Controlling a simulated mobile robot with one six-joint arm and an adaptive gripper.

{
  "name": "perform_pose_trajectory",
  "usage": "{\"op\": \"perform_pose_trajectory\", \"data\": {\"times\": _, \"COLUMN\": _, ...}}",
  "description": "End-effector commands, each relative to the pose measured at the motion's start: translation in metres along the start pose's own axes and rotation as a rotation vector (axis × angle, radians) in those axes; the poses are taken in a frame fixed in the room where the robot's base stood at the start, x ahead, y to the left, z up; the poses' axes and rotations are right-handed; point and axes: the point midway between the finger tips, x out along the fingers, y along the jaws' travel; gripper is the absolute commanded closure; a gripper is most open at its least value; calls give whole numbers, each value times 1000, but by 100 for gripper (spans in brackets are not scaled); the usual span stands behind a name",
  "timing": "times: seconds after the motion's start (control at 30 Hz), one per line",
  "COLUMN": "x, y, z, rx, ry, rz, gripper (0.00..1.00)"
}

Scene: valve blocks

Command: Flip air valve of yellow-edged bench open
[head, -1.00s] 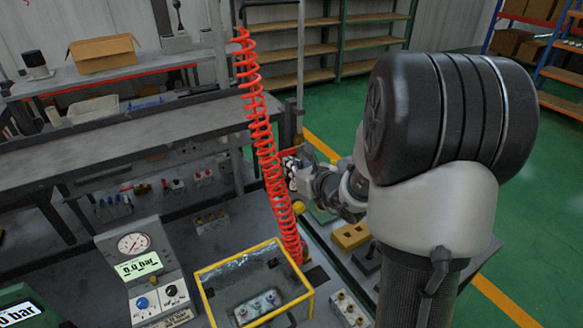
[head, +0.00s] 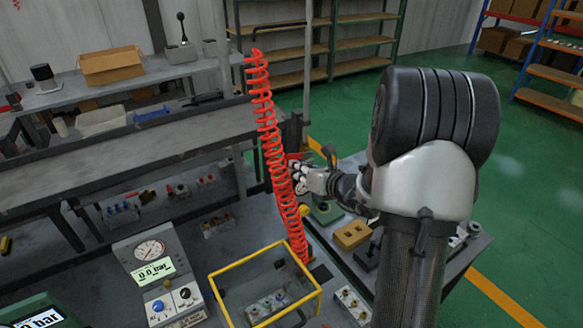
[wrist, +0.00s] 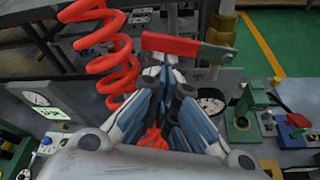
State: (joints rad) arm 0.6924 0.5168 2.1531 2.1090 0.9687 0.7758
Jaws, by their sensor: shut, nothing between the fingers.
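A red lever (wrist: 185,46) lies roughly level across the top middle of the wrist view. Its right end meets a grey and brass valve body (wrist: 222,28) on an upright pipe. My gripper (wrist: 168,64) is shut and empty, its fingertips just below the lever in the picture; I cannot tell whether they touch it. In the head view my gripper (head: 298,178) is beside the red coiled hose (head: 272,150); the lever is too small and covered there to make out clearly. I cannot tell which bench edge is yellow, apart from a yellow-edged clear box (head: 227,270).
The coiled hose (wrist: 112,60) hangs close on the left of my fingers. A gauge panel (head: 150,262) stands at the lower left. A bench with a yellow block (head: 350,234) is on the right. Shelves (head: 365,42) stand behind; green floor there is open.

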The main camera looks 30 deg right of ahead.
Motion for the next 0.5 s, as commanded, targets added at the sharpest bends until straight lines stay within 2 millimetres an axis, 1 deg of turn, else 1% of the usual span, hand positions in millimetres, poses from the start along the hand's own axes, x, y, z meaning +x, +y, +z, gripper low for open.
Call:
{"op": "perform_pose_trajectory", "data": {"times": 0.03, "x": -3, "y": 0, "z": 9, "rx": 43, "ry": -1, "rz": 14, "gripper": 100}}
{"op": "perform_pose_trajectory", "data": {"times": 0.5, "x": -12, "y": 4, "z": 35, "rx": 467, "ry": -1, "rz": 162, "gripper": 100}}
